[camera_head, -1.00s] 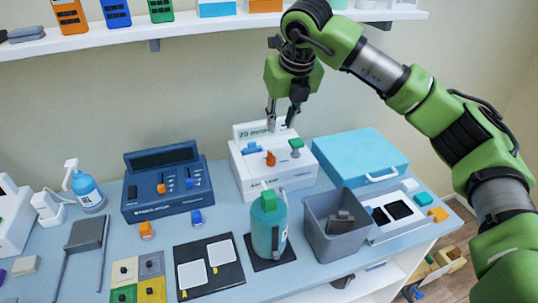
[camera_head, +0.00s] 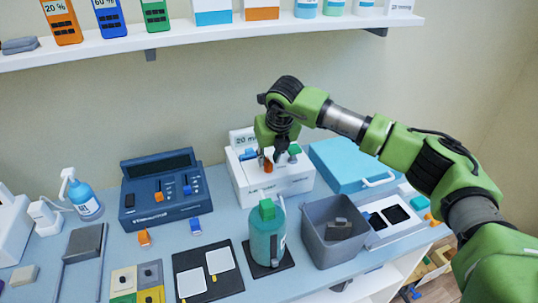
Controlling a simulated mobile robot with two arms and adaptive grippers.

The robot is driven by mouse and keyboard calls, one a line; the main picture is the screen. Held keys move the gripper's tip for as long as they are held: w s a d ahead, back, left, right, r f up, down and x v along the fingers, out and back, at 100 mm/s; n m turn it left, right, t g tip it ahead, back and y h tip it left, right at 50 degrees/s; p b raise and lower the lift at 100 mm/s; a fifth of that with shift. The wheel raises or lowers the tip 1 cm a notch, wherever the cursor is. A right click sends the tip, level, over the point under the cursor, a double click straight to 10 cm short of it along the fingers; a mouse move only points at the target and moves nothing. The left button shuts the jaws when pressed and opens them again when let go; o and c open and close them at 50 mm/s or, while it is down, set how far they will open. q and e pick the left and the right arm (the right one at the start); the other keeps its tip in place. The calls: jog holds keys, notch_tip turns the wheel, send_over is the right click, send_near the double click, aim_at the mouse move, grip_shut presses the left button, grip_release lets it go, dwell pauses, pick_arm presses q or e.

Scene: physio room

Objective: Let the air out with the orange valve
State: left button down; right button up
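The orange valve (camera_head: 268,167) stands on the top of a white box-shaped machine (camera_head: 290,183) near the back of the table. A blue valve (camera_head: 248,155) sits to its left and a green valve (camera_head: 294,149) to its right on the same machine. My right gripper (camera_head: 269,159) points down over the machine, with its fingertips apart, one on each side of the orange valve's upper part. I cannot tell whether the fingers touch it. The label plate (camera_head: 242,139) behind is partly hidden by the gripper. My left gripper is not in view.
A teal bottle with a green cap (camera_head: 266,235) stands in front. A dark blue console (camera_head: 160,195) is at left. A shelf (camera_head: 210,35) runs above.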

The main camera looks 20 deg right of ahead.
jog(key=shift+w+f, duration=0.15)
jog(key=shift+f, duration=0.2)
grip_shut()
